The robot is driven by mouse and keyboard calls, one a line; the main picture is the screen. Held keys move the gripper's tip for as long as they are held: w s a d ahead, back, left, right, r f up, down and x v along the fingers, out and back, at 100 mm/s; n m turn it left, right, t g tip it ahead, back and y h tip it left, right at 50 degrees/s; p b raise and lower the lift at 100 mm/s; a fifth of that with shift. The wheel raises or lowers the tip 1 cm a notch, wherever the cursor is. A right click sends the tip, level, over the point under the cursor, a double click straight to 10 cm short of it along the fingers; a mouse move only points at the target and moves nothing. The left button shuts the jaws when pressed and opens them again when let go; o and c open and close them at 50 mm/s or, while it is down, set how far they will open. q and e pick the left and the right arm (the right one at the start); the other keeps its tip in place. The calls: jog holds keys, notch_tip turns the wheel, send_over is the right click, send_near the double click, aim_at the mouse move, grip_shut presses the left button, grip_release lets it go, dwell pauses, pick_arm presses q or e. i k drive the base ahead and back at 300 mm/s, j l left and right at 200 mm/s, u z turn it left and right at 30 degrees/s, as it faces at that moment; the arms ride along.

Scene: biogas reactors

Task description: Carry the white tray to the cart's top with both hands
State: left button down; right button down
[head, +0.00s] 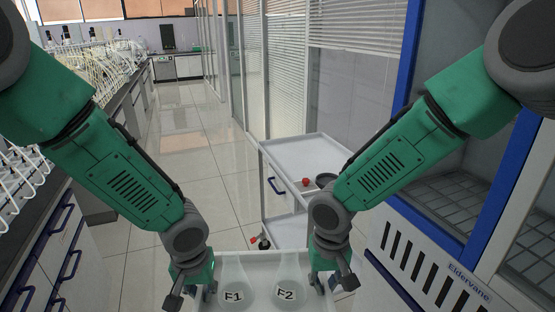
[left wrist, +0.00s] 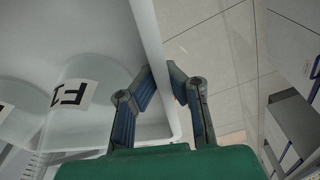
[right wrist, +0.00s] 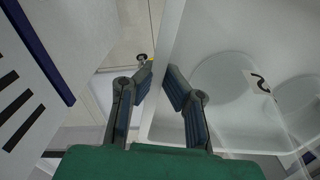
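The white tray (head: 252,255) is at the bottom of the head view, with its near part cut off. Two clear flasks labelled F1 (head: 233,285) and F2 (head: 289,284) are in it. My left gripper (head: 190,293) has its fingers on both sides of the tray's left wall (left wrist: 150,30), closed on it. My right gripper (head: 333,285) likewise pinches the right wall (right wrist: 170,35). Floor shows beyond the walls in both wrist views. The cart (head: 300,150) stands ahead, slightly right, with a white top above a lower shelf.
A blue-framed cabinet (head: 455,235) is close on the right; a lab bench (head: 60,225) lines the left. The aisle floor (head: 190,150) is clear.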

aim_at(299, 155)
jog(key=i+j+u, duration=0.15)
jog(key=i+u, duration=0.15)
jog(key=i, duration=0.25)
jog(key=i+u, duration=0.25)
jog(key=i, duration=0.3)
jog(key=i+j, duration=0.1)
jog(key=i, duration=1.05)
jog(key=i+z, duration=0.35)
jog(key=i, duration=0.2)
jog(key=i+j+z, duration=0.2)
jog(key=i+z, duration=0.15)
jog(key=i, duration=0.15)
jog(key=i+z, duration=0.15)
jog(key=z, duration=0.3)
jog(key=i+z, duration=0.15)
jog(key=z, duration=0.3)
jog(key=i+z, duration=0.15)
jog(key=z, duration=0.3)
jog(key=i+j+z, duration=0.1)
jog(key=z, duration=0.35)
jog(key=j, duration=0.1)
